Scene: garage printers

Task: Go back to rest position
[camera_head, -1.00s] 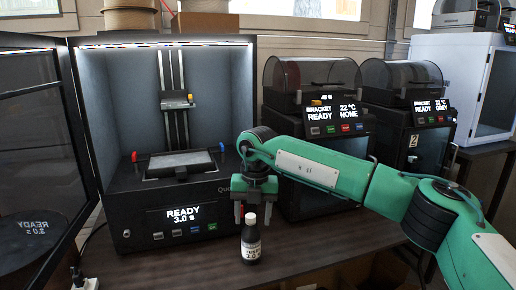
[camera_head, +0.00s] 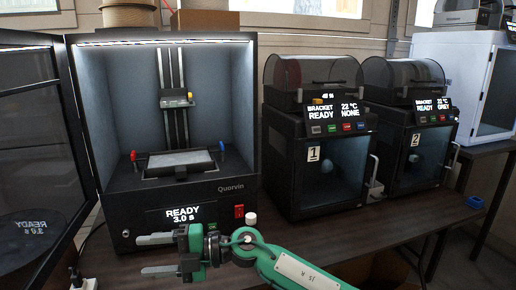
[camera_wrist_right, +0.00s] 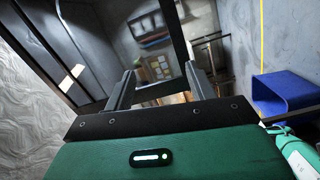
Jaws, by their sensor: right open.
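My right gripper (camera_head: 142,254) is low at the front, left of centre, in front of the resin printer. Its two fingers point left, apart, with nothing between them. In the right wrist view the fingers (camera_wrist_right: 163,78) also stand apart and empty. The bottle shows only its white cap (camera_head: 251,219) behind my green right arm; the arm hides its body. The gripper is left of the bottle and clear of its cap. My left gripper is not in view.
The large printer (camera_head: 230,205) reads READY 3.0 s, its door (camera_head: 45,150) swung open at left. Bracket printers 1 (camera_head: 295,180) and 2 (camera_head: 400,160) stand at right. The table (camera_head: 345,232) is clear at front right. A blue bin (camera_wrist_right: 285,92) shows in the wrist view.

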